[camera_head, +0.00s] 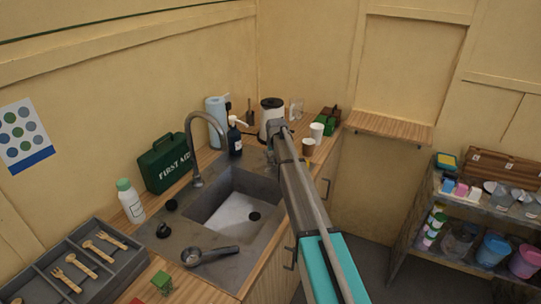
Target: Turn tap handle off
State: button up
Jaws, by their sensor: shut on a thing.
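The tap is a tall grey curved spout (188,132) standing at the left edge of the grey sink (236,207). Its open end hangs over the basin. Two black knob-like pieces sit on the left sink surround, one near the tap's base (172,204) and one nearer the front (163,230). I cannot tell which part is the tap handle. My gripper (276,131) is at the far right of the sink, in front of the white kettle, apart from the spout in the picture. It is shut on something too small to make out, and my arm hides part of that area.
A green first aid box (165,162), a white bottle (130,201) and a dark pump bottle (235,139) stand around the sink. The white kettle (270,113) and cups (316,131) are behind my gripper. A scoop (212,254) and a cutlery tray (47,267) are in front.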

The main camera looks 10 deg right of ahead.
jog(key=shift+m, duration=0.3)
jog(key=o, duration=1)
jog(key=shift+s, duration=0.15)
